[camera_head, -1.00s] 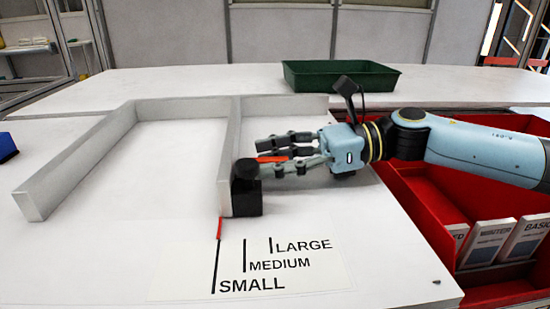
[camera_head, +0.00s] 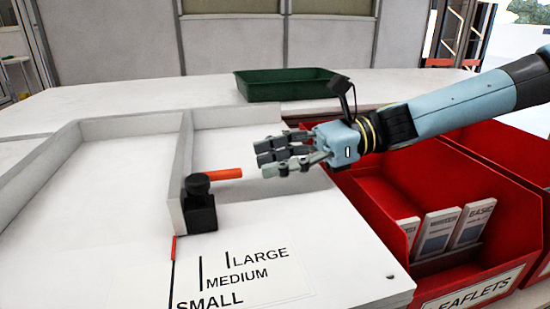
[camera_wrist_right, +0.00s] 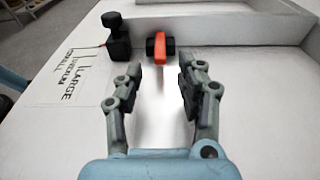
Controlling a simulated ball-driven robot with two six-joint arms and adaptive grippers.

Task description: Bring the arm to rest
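My right gripper (camera_head: 268,160) is above the white table board, to the right of a black block with a round knob (camera_head: 198,205). My left gripper is in neither view.
A size scale marked LARGE, MEDIUM and SMALL (camera_head: 240,275) lies in front of the block. White walls (camera_head: 125,127) rise on the board. A green tray (camera_head: 285,85) stands behind. A red leaflet bin (camera_head: 390,215) is at right, below my right arm.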

